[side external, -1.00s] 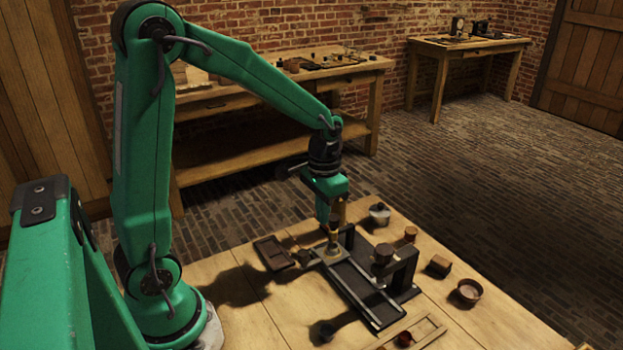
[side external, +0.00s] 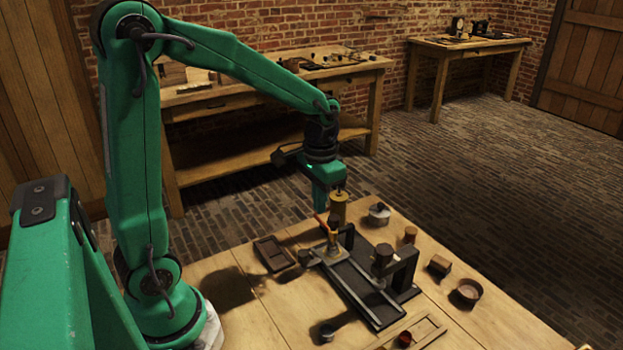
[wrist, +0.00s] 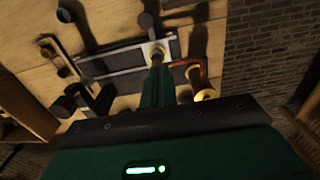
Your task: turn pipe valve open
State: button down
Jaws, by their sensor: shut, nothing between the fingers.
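The pipe valve (side external: 333,243) is a small brass fitting on a pale metal plate at the far left end of a dark railed base. An orange-red lever (side external: 320,225) stands up at a slant by it. In the wrist view, the pale plate (wrist: 148,48) lies beyond the fingertips, which partly hide its fitting. My gripper (side external: 320,208) is above the lever and seems apart from it. In the wrist view, my gripper (wrist: 157,66) points at the plate, with its fingers together and nothing held.
A brass cylinder (side external: 338,210) stands behind the valve. A dark tray (side external: 273,253) lies left. Small jars and a bowl (side external: 468,291) are at right.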

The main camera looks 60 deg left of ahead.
aim_at(334, 224)
jog(key=shift+r, duration=1.5)
jog(key=shift+d+r, duration=0.45)
jog(key=shift+d, duration=0.4)
jog(key=shift+f, duration=0.15)
notch_tip(334, 224, down, 7)
jog(key=shift+w+r, duration=0.2)
jog(key=shift+w, duration=0.15)
dwell(0.3)
